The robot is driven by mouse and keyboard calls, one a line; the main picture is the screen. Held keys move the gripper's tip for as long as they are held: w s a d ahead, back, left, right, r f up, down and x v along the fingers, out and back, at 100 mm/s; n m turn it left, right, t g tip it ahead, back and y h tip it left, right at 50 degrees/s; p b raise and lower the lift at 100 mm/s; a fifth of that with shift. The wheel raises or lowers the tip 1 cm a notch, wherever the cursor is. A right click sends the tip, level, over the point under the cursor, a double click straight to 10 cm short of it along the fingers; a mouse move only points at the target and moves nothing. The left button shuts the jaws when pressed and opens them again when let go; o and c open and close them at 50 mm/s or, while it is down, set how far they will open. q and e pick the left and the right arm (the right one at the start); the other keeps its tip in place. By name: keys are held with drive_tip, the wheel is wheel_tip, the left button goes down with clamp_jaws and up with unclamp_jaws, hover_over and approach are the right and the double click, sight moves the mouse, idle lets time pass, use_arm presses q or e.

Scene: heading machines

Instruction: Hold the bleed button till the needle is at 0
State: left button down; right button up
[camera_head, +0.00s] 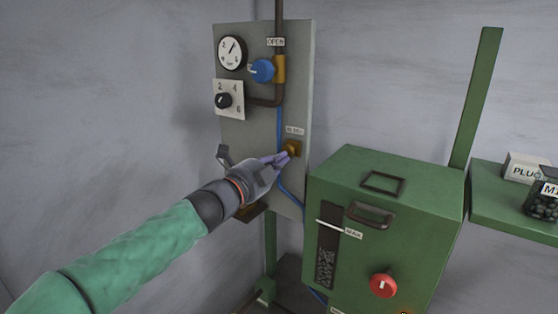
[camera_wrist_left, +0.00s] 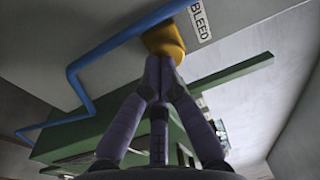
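The bleed button fitting (camera_head: 292,148) is a small brass-yellow block under a BLEED label on the grey panel (camera_head: 262,130). In the left wrist view the yellow fitting (camera_wrist_left: 163,38) is at top centre, beside the BLEED label (camera_wrist_left: 200,20). My left gripper (camera_head: 284,157) has its fingertips at this fitting. The wrist view shows its purple fingers (camera_wrist_left: 161,62) shut together, tips against or just at the fitting; the button itself is hidden. The round gauge (camera_head: 231,52) is at the panel's upper left, its needle pointing up and right. My right gripper is not in view.
A blue knob (camera_head: 262,71) with an OPEN label and a selector dial (camera_head: 224,100) are higher on the panel. A green machine (camera_head: 380,215) with a red knob (camera_head: 383,285) stands at the right. A green shelf (camera_head: 510,200) holds a jar.

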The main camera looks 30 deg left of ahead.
use_arm(q)
drive_tip(key=shift+w+r+b, duration=0.1)
drive_tip(key=shift+w+b, duration=0.25)
drive_tip(key=shift+w, duration=0.45)
drive_tip(key=shift+r, duration=0.2)
idle(1.0)
